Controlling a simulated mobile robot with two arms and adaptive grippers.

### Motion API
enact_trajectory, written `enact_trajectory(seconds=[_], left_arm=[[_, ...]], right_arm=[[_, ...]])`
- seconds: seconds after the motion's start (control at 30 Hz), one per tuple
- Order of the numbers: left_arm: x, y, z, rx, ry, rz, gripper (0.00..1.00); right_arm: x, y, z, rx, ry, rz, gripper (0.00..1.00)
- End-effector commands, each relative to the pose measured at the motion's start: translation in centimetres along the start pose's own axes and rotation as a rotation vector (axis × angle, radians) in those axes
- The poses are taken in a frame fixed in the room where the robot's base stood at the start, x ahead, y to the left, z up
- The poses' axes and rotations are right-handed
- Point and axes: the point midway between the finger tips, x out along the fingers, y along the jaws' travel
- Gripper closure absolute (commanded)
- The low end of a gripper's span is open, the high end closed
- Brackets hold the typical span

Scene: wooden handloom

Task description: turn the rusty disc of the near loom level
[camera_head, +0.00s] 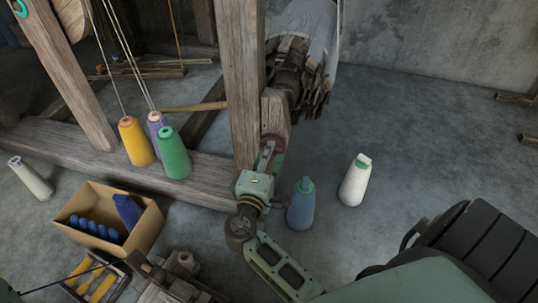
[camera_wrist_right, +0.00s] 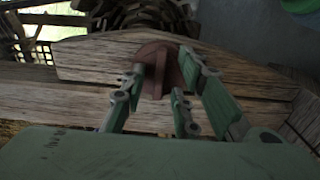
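The rusty disc (camera_wrist_right: 158,76) is a reddish-brown round piece with a raised ridge, on the end of a weathered wooden beam (camera_wrist_right: 225,72) in the right wrist view. My right gripper (camera_wrist_right: 163,64) is at the disc, with its fingers spread to either side of it. Gaps show between the fingers and the ridge; whether the fingertips touch the rim is unclear. In the head view my right gripper (camera_head: 269,152) reaches up to the loom's near post (camera_head: 243,80), largely hiding the disc. My left gripper is out of view.
A blue cone (camera_head: 301,205) and a white cone (camera_head: 355,182) stand on the floor right of my right arm. Yellow (camera_head: 136,142), purple and green (camera_head: 173,153) cones stand at the loom's base beam. A cardboard box (camera_head: 140,235) lies left.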

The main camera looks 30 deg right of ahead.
Motion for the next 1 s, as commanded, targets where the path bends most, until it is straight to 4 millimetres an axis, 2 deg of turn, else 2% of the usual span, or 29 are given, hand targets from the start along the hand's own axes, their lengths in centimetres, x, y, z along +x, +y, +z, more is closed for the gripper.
enact_trajectory(seconds=[0.17,0.5,0.7,1.0], left_arm=[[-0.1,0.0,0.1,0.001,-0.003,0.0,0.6],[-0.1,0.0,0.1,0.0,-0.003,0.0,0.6],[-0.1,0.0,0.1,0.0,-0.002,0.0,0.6],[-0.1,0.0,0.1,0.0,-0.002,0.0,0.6]], right_arm=[[-1.2,-0.1,0.0,0.0,0.002,-0.003,0.72],[-8.2,-0.1,0.0,0.001,0.001,-0.004,0.72],[-11.1,-0.1,0.0,-0.001,0.001,-0.002,0.72],[-12.1,0.0,0.0,0.001,0.0,0.0,0.72]])
